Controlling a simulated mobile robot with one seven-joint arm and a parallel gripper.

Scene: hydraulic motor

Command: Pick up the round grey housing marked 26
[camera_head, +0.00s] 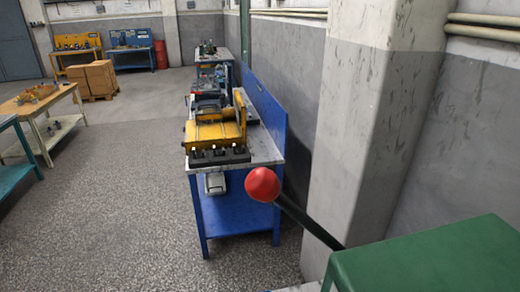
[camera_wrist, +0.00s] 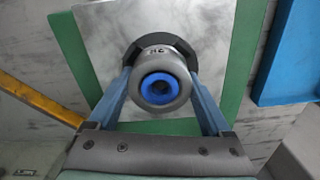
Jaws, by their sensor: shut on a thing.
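The round grey housing (camera_wrist: 161,66) is in the middle of the wrist view. It has a small dark mark on its upper side, too small to read surely, and a blue ring with a dark hole at its centre. My gripper (camera_wrist: 161,76) has its two blue-grey fingers on either side of the housing and is shut on it. A black, angular collar shows behind the housing. Whether the housing touches the surface behind it I cannot tell. Neither my gripper nor the housing can be made out in the head view.
Behind the housing is a grey metal plate (camera_wrist: 90,40) on a green surface (camera_wrist: 232,75). A blue tray-like object (camera_wrist: 285,60) is at right, a yellow bar (camera_wrist: 40,98) at left. The head view shows a red-knobbed lever (camera_head: 263,184), a blue workbench (camera_head: 240,220), a pillar and open floor at left.

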